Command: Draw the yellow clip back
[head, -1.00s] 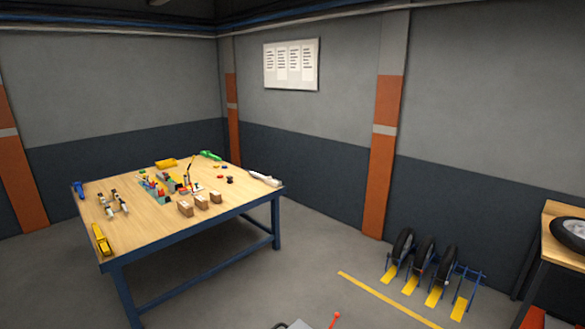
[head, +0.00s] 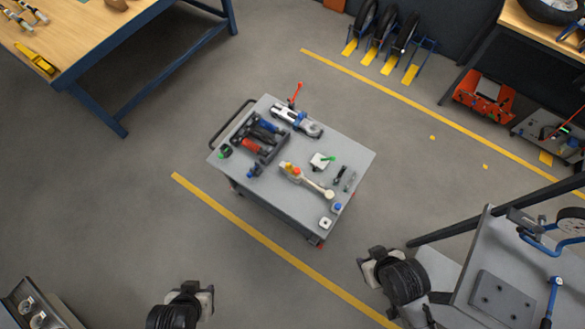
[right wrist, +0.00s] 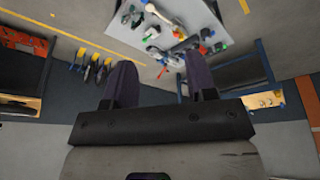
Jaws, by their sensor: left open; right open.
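A grey cart (head: 345,160) stands in the middle of the head view with small tools on its top. A small yellow-orange piece (head: 292,171) lies at the head of a cream-handled tool (head: 316,188) on it. Whether this piece is the yellow clip is too small to tell. My left gripper (head: 193,291) is at the bottom of the head view, away from the cart. My right gripper (head: 374,258) is to the cart's lower right. In the right wrist view its two fingers (right wrist: 158,62) are apart with nothing between them.
A black tool holder (head: 262,137) and a grey tool with a red lever (head: 297,121) share the cart top. A wooden table (head: 85,30) with a yellow tool (head: 35,60) is upper left. A grey bench (head: 480,255) is at right. Floor around the cart is clear.

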